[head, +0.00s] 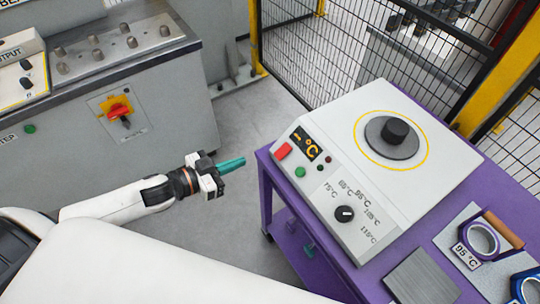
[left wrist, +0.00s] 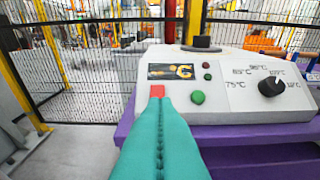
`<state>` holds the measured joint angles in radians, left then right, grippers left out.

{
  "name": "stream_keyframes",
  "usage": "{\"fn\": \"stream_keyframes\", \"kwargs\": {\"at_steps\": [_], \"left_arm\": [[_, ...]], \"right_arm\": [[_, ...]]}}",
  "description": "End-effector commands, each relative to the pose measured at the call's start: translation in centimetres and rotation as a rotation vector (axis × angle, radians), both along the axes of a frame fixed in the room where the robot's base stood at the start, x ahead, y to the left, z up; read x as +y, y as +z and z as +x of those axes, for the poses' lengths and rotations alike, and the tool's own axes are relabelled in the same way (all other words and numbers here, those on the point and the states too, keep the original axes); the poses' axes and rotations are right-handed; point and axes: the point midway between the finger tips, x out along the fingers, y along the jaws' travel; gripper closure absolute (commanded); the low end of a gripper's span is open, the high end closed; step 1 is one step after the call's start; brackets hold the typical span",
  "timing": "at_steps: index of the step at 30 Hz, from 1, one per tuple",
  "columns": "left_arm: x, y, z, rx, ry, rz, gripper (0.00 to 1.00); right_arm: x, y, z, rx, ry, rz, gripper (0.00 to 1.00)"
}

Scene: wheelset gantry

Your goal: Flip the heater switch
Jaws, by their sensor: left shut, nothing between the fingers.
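The heater (head: 350,165) is a white box with a sloped front panel and a dark round plate with a black knob on top. Its red switch (head: 284,150) sits at the panel's left end, beside a dark display (head: 304,143) with yellow signs. In the left wrist view the red switch (left wrist: 157,90) shows just above my fingertips. My left gripper (head: 233,164) has teal fingers, shut and empty, pointing at the heater's left side. In the head view a gap lies between fingertips and switch. In the left wrist view the fingers (left wrist: 158,135) cover the panel's lower left. My right gripper is not in view.
The heater stands on a purple table (head: 480,190) with a grey block (head: 422,277) and a ring-shaped holder (head: 482,240). A green button (head: 300,171) and a black dial (head: 344,213) are near the switch. A grey cabinet (head: 170,110) stands left; a mesh fence behind.

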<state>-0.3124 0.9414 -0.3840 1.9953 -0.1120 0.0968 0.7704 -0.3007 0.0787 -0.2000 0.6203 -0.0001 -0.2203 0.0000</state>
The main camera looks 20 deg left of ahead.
Motion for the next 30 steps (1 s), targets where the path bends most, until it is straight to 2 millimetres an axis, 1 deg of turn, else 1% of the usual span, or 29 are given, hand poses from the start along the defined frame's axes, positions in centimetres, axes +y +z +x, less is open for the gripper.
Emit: {"fn": "stream_keyframes", "kwargs": {"at_steps": [3,8,16,18,21,24,30], "left_arm": [[-1.0,-0.1,1.4,-0.006,-0.001,-0.001,1.00],[-2.5,-0.6,3.3,-0.004,0.001,-0.001,1.00],[-5.4,-1.6,7.0,-0.004,0.000,-0.001,1.00],[-5.6,-3.1,7.2,0.001,0.002,0.000,1.00],[-6.0,-4.1,7.7,0.000,0.001,0.000,1.00],[-6.3,-4.8,8.0,0.000,0.001,0.000,1.00],[-6.4,-5.3,8.2,0.000,0.000,0.001,1.00]], "right_arm": [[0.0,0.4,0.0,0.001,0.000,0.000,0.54],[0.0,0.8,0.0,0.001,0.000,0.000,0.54],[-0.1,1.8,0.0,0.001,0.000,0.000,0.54],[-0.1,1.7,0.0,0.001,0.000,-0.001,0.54],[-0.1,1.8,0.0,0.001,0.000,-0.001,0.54],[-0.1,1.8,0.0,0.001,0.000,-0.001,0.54],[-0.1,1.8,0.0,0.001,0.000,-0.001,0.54]]}}
